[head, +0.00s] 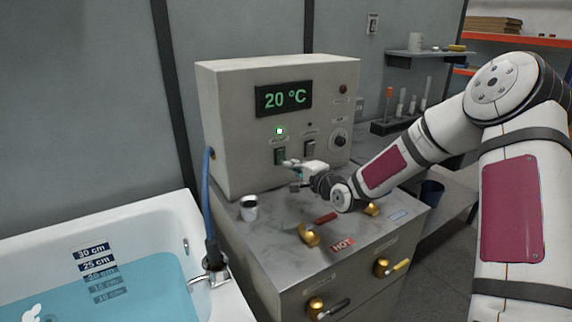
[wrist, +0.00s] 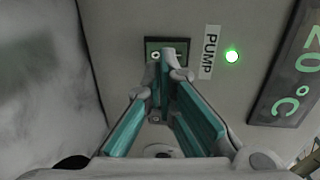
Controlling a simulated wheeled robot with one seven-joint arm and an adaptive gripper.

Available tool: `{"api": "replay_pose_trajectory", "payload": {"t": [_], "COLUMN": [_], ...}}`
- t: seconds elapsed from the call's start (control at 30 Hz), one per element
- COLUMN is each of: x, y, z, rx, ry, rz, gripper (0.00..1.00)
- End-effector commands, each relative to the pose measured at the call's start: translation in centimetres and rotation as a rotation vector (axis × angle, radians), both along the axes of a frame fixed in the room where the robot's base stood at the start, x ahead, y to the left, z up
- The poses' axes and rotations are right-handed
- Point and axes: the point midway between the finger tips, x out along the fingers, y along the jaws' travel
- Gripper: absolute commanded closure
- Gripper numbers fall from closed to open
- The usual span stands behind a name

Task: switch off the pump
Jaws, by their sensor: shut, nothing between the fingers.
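The pump switch (head: 280,156) is a green rocker on the front of a grey control box (head: 225,120). In the wrist view the switch (wrist: 152,45) sits beside a white PUMP label (wrist: 209,52), partly hidden behind my fingertips. A round pump light (head: 280,131) above it glows green; it also shows lit in the wrist view (wrist: 232,56). My gripper (head: 287,163) is shut and empty, its fingertips (wrist: 168,55) at the switch. I cannot tell whether they touch it.
A second, dark rocker (head: 309,148) and a knob (head: 340,140) are to the right. The display (head: 284,98) reads 20 °C. A water-filled tub (head: 170,215) stands at left.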

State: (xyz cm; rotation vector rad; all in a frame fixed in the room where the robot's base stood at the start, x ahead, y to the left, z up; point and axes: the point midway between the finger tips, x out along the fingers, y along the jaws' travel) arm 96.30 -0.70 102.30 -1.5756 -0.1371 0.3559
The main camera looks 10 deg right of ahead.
Motion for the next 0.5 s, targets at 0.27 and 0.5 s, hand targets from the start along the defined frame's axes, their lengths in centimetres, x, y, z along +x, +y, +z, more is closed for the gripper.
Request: {"api": "replay_pose_trajectory", "payload": {"t": [0.27,0.5], "x": [3.3,3.9], "y": [1.1,1.3], "z": [-0.5,-0.6], "rx": [-0.001,0.0], "ry": [-0.001,0.0], "rz": [0.001,0.0], "gripper": [1.0,1.0]}}
